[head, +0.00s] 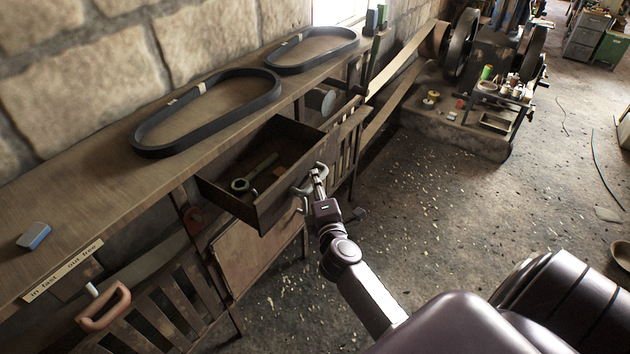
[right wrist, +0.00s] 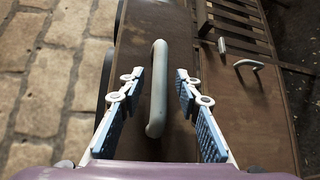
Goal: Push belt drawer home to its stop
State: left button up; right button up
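The belt drawer (head: 263,205) is a dark wooden box standing pulled out from under the bench, and its inside is visible from above. A spanner-like tool and a small block lie in it. The drawer's pale bar handle (right wrist: 157,90) stands upright between the fingers in the right wrist view. My right gripper (head: 310,184) is at the drawer front in the head view. In the right wrist view its blue-padded fingers (right wrist: 160,98) are spread on both sides of the handle, with a gap visible on each side. My left gripper is not in view.
Two black belts (head: 146,148) (head: 338,49) lie on the bench top (head: 107,190). A brown handle (head: 104,308) projects below. The engine (head: 497,55) stands at the back right. Littered floor lies right of the drawer.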

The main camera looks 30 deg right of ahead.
jog(key=shift+w+d+f, duration=0.1)
jog(key=shift+w+d, duration=0.2)
jog(key=shift+w, duration=0.2)
grip_shut()
